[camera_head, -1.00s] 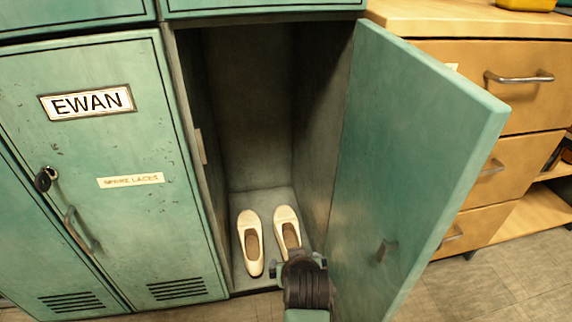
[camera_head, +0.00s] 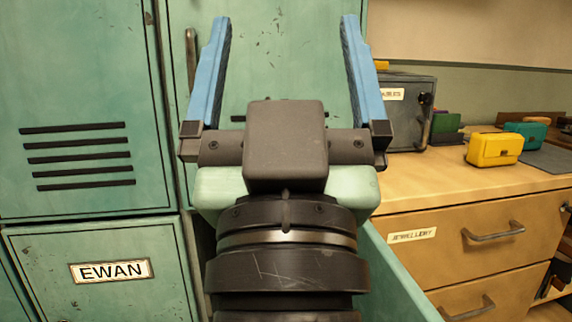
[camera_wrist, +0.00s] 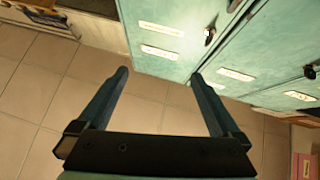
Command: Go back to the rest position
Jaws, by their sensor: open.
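My gripper (camera_head: 285,75) is open and empty, its two blue fingers pointing up in front of the upper green lockers in the head view. It also shows open in the wrist view (camera_wrist: 160,85), with tiled floor and locker fronts beyond the fingers. It touches nothing that I can see. The open locker door (camera_head: 395,270) shows only as an edge to the right of my arm. My arm hides most of the open locker, and the cream shoes are not in view now.
A locker labelled EWAN (camera_head: 105,290) is at lower left. At right, a wooden drawer cabinet (camera_head: 470,185) carries a yellow case (camera_head: 494,149), a teal case (camera_head: 527,133) and a dark grey box (camera_head: 407,108). Bare floor (camera_wrist: 45,105) shows in the wrist view.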

